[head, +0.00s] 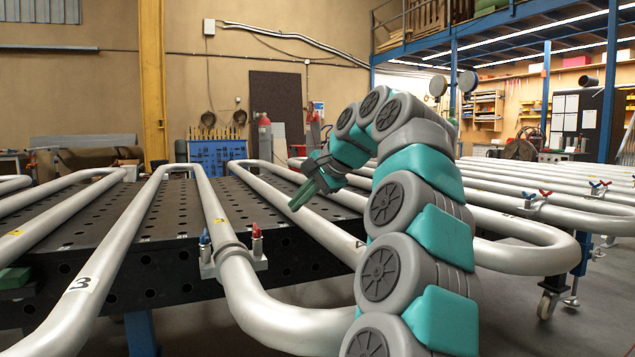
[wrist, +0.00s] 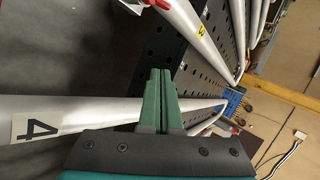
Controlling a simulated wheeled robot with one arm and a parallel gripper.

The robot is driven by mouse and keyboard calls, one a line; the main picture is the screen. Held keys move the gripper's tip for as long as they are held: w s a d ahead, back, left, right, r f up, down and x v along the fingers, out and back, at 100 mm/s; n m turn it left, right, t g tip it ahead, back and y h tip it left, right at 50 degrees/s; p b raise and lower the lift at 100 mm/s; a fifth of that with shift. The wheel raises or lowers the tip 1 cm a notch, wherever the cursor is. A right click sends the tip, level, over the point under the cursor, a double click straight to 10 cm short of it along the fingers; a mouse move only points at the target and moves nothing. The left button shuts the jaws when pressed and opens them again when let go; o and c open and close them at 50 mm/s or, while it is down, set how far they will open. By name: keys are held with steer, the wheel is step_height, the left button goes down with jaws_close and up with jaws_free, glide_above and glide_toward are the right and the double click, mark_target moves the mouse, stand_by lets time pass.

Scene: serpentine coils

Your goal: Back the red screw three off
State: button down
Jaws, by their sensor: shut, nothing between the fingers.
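A red screw (head: 257,238) stands upright beside a blue screw (head: 204,243) on a grey clamp block (head: 234,262) at the front pipe bend. The nearest large number on the pipes is a black 3 (head: 80,283), left of that block. My gripper (head: 299,203) is shut and empty, its green fingers pointing down and left, to the right of and above the red screw in the picture and apart from it. In the wrist view, my shut fingers (wrist: 160,72) lie in front of a pipe with a 4 label (wrist: 37,128). A red piece (wrist: 158,4) is cut off at the top edge.
Silver serpentine pipes (head: 270,310) run over a dark perforated table (head: 140,222). Another clamp with red and blue screws (head: 537,198) sits on the right-hand pipes. A small yellow tag (wrist: 201,30) marks a pipe. There is free air between my gripper and the front clamp.

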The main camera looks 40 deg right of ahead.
steer(key=d+r, duration=0.1)
steer(key=r, duration=0.1)
steer(key=s+d+r+p, duration=0.1)
steer(key=d, duration=0.1)
steer(key=shift+d+r, duration=0.15)
steer(key=shift+r, duration=0.25)
steer(key=shift+d+r, duration=0.1)
steer(key=shift+d, duration=0.05)
steer(key=shift+s+d, duration=0.1)
steer(key=shift+d, duration=0.15)
stand_by(0.5)
stand_by(0.3)
